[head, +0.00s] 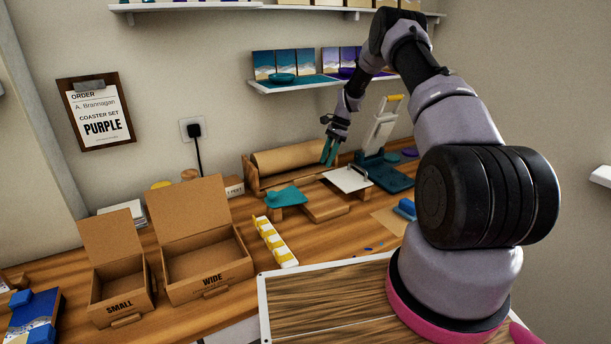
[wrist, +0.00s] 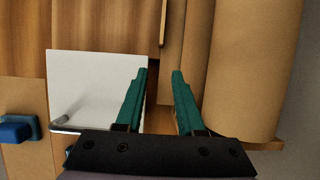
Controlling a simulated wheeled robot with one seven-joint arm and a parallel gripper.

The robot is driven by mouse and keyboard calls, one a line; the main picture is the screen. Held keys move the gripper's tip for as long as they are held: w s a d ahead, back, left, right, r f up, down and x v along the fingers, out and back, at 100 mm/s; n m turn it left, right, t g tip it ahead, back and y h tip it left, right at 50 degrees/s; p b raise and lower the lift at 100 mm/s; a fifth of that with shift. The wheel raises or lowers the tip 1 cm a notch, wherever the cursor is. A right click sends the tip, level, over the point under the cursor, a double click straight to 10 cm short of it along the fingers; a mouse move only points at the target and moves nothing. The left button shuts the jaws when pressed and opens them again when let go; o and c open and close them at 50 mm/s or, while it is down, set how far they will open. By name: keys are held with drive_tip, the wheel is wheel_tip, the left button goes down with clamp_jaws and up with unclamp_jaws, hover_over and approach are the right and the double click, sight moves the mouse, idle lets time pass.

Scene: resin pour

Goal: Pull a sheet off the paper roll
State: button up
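The brown paper roll (head: 288,158) lies in a wooden holder (head: 252,178) against the back wall. In the wrist view the roll (wrist: 255,70) fills the right side, with a flat brown strip (wrist: 198,40) alongside it that may be its free end. My gripper (head: 329,152) is at the right end of the roll, fingers pointing down. In the wrist view my gripper (wrist: 160,72) has its two teal fingers apart, with nothing seen between them. The fingertips appear above the gap between the strip and a white plate; I cannot tell their height.
The white plate (wrist: 85,80) with a metal handle lies close left of the fingers in the wrist view. A teal piece on a wooden block (head: 286,196) stands before the roll. Open boxes (head: 208,252) are at left. A shelf (head: 300,87) hangs above.

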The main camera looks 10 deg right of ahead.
drive_tip(key=a, duration=0.2)
drive_tip(key=s+a, duration=0.1)
drive_tip(key=a, duration=0.2)
drive_tip(key=s+a, duration=0.1)
drive_tip(key=a, duration=0.1)
drive_tip(key=shift+s+a, duration=0.15)
drive_tip(key=shift+s, duration=0.05)
drive_tip(key=x, duration=0.5)
clamp_jaws()
drive_tip(key=shift+w+d, duration=0.1)
drive_tip(key=shift+d, duration=0.15)
idle(0.6)
